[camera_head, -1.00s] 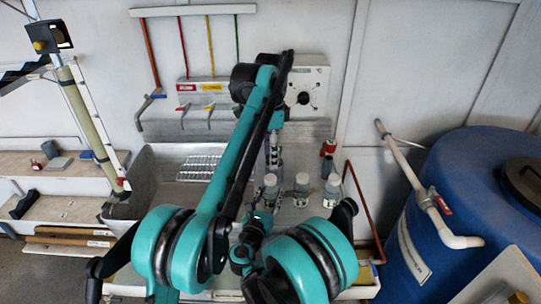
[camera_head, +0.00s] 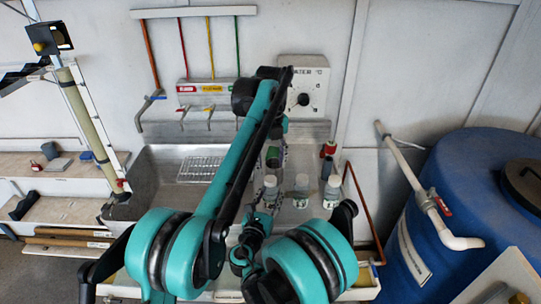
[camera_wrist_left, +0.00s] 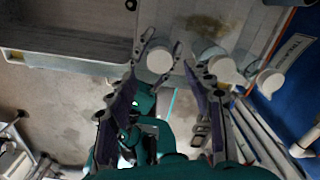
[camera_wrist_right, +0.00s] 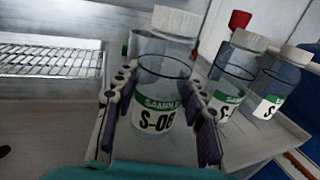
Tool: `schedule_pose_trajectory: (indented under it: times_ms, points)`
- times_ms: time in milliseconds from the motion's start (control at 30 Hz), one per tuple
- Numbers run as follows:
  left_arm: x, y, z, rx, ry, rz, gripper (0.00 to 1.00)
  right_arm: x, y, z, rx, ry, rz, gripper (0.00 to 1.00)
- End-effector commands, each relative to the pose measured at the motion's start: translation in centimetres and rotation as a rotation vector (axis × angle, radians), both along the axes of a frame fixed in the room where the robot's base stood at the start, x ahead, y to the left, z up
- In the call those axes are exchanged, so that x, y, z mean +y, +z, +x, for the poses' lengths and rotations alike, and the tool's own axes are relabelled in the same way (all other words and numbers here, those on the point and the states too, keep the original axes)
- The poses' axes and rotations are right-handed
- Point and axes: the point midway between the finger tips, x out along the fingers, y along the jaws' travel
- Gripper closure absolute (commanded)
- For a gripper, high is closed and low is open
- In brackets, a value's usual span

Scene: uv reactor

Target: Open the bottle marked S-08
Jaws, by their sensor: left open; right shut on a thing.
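The S-08 bottle (camera_wrist_right: 158,105) is clear with a white cap (camera_wrist_right: 177,20) and a green-and-white label. It stands upright between the fingers of my right gripper (camera_wrist_right: 163,92), which is shut on its body. The cap is on. The bottle also shows in the head view (camera_head: 270,191), leftmost of a row. My left gripper (camera_wrist_left: 162,50) is open and empty, pointing down above the bottles. In the left wrist view a white cap (camera_wrist_left: 159,61) lies between its fingertips, apparently not touched. In the head view the left gripper (camera_head: 275,152) is partly hidden by its arm.
Two more capped bottles (camera_wrist_right: 238,70) (camera_wrist_right: 282,85) stand close to the right of S-08. A red-topped item (camera_head: 328,150) is behind them. A metal sink with a wire rack (camera_head: 198,168) is to the left. A blue barrel (camera_head: 465,200) stands at the right.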

Motion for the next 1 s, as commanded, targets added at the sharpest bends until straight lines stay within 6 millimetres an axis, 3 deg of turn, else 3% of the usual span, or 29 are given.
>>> schedule_pose_trajectory:
  times_ms: [300,667,700,900,1000]
  points:
    - [0.0,-4.5,0.0,0.0,0.002,0.0,0.48,0.0,0.0,0.0,0.0,0.0,0.0,1.0]
    - [0.0,-5.3,0.0,0.0,0.002,0.0,0.48,0.0,0.0,0.0,0.0,0.0,0.0,1.0]
    - [0.0,-5.3,0.0,0.0,0.002,0.0,0.51,0.0,0.0,0.0,0.0,0.0,0.0,1.0]
    - [0.0,-5.3,0.0,0.0,0.003,0.0,1.0,0.0,0.0,0.0,0.0,0.0,0.0,1.0]
    - [0.0,-5.3,0.0,0.0,0.003,0.0,1.0,0.0,0.0,0.0,0.0,0.0,0.0,1.0]
